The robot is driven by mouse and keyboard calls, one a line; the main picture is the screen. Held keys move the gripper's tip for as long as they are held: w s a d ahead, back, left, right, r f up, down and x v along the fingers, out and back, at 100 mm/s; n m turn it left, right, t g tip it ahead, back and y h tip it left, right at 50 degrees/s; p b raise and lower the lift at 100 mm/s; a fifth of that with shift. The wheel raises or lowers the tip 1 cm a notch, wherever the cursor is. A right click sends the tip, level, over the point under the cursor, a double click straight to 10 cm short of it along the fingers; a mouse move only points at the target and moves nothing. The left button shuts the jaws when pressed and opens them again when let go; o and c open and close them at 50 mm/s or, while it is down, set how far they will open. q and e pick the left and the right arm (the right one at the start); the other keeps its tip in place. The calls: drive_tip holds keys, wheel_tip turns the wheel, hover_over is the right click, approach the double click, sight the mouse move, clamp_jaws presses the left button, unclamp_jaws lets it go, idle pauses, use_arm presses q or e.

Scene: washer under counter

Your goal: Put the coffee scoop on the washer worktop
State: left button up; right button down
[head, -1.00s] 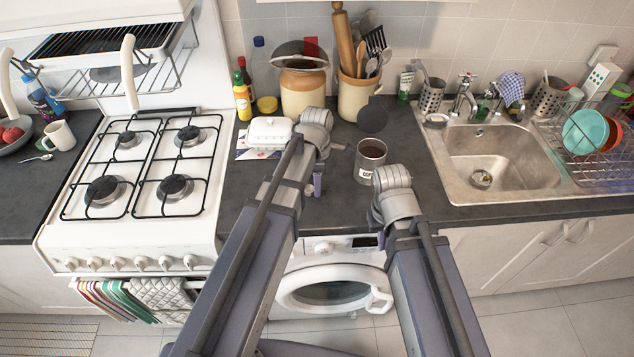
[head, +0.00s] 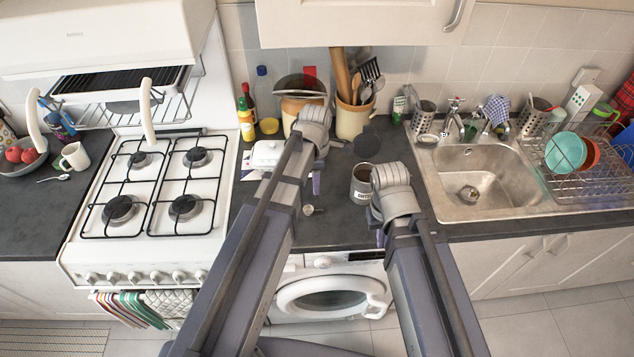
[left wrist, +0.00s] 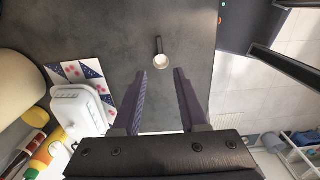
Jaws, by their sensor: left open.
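The coffee scoop (head: 309,210) is a small metal cup with a short handle. It lies on the dark washer worktop (head: 340,232), just right of my left forearm in the head view. In the left wrist view the scoop (left wrist: 161,58) lies just beyond and between the fingertips, its handle pointing away. My left gripper (left wrist: 160,73) is open and empty, above the worktop; in the head view its fingers (head: 317,184) are partly hidden by the arm. My right gripper (head: 381,237) is near the worktop's front edge, its fingers mostly hidden behind its wrist.
An open coffee tin (head: 361,187) stands beside my right wrist. A white butter dish (head: 266,156) and a patterned card are left of my left gripper. The utensil crock (head: 352,122) stands behind. The washer (head: 328,300) is below, the hob left, the sink right.

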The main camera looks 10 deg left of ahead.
use_arm(q)
drive_tip(key=s+d+m, duration=0.4)
drive_tip(key=s+m, duration=0.3)
drive_tip(key=m, duration=0.5)
drive_tip(key=s+d+m+y, duration=0.1)
drive_tip(key=s+d+m, duration=0.3)
drive_tip(key=m, duration=0.9)
drive_tip(key=s, duration=0.3)
drive_tip(key=shift+s, duration=0.35)
